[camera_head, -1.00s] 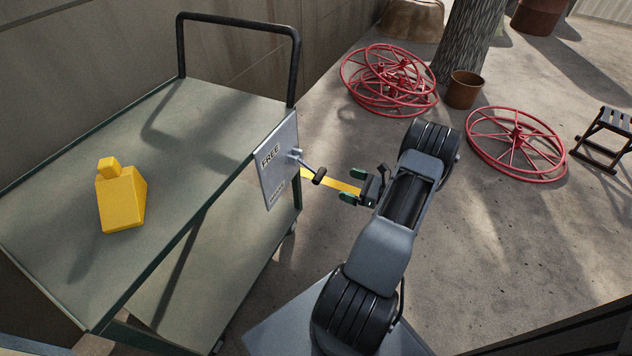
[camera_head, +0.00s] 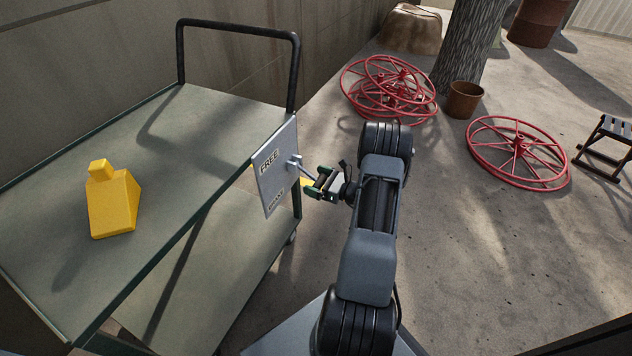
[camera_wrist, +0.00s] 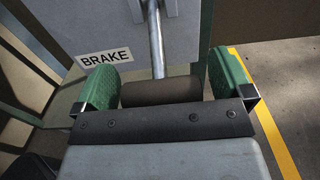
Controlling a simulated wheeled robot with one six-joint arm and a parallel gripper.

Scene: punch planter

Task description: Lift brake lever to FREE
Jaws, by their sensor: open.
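The brake lever is a metal rod (camera_wrist: 156,45) with a dark cylindrical grip (camera_wrist: 162,91), seen in the wrist view. In the head view the rod (camera_head: 304,169) sticks out from a grey plate (camera_head: 276,172) on the cart's end; my gripper mostly hides its grip there. The plate reads FREE at the top, with a BRAKE label (camera_wrist: 105,57) lower down. My gripper (camera_head: 318,184) is open at the lever. In the wrist view its green-padded fingers (camera_wrist: 162,85) stand on either side of the grip, with small gaps showing.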

